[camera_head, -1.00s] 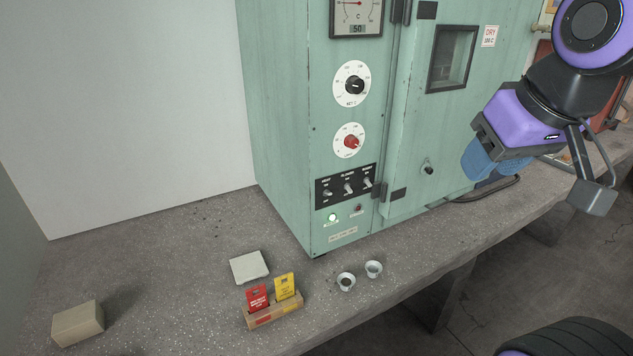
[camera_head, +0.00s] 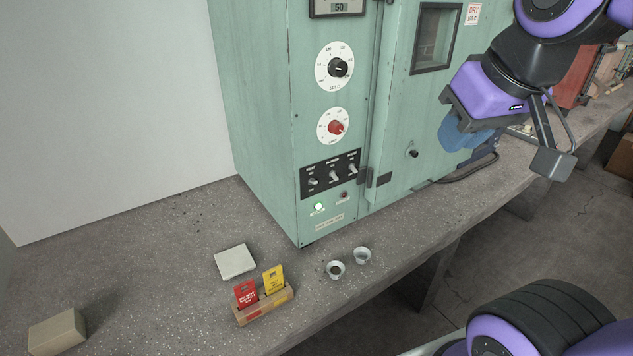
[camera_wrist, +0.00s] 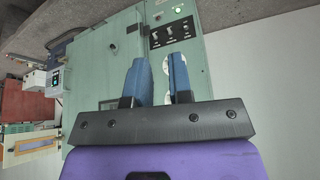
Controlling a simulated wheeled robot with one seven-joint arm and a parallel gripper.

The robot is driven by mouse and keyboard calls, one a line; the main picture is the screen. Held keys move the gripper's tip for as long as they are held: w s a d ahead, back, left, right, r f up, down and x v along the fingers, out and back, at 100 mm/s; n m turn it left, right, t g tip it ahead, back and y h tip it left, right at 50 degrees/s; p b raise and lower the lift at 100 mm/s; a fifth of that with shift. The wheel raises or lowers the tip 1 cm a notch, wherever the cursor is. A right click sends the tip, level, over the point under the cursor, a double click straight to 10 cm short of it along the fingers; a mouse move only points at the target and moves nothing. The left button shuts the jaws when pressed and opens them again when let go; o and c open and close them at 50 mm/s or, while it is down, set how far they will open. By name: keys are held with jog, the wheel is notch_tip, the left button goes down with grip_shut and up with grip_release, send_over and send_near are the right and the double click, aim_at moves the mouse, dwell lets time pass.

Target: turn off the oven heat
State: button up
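The green oven (camera_head: 262,110) stands on the bench. Its black panel has three toggle switches; the leftmost, labelled heat (camera_head: 312,181), is too small to tell up from down. A green lamp (camera_head: 318,206) below it glows, and a small dark lamp (camera_head: 343,195) sits beside it. My gripper (camera_head: 462,132), with blue fingers, is in front of the oven door, right of the panel and apart from it. In the wrist view my gripper (camera_wrist: 160,78) has its two fingers apart with nothing between them. The switch panel (camera_wrist: 160,40) shows beyond the fingertips there.
Above the panel are a red-knobbed dial (camera_head: 335,128), a black-knobbed dial (camera_head: 338,68) and a display reading 50 (camera_head: 339,8). A door latch knob (camera_head: 412,153) sticks out. A card holder (camera_head: 264,305), two small cups (camera_head: 336,269) and a box (camera_head: 57,332) stand on the bench.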

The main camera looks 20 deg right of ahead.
jog(key=shift+w, duration=0.3)
grip_shut()
jog(key=n+y, duration=0.1)
jog(key=n, duration=0.2)
send_over(314, 180)
jog(key=s+d, duration=0.1)
jog(key=s, duration=0.5)
notch_tip(314, 180, down, 19)
jog(key=shift+w+d, duration=0.15)
jog(key=shift+d, duration=0.05)
jog(key=x, duration=1)
jog(key=shift+a, duration=0.15)
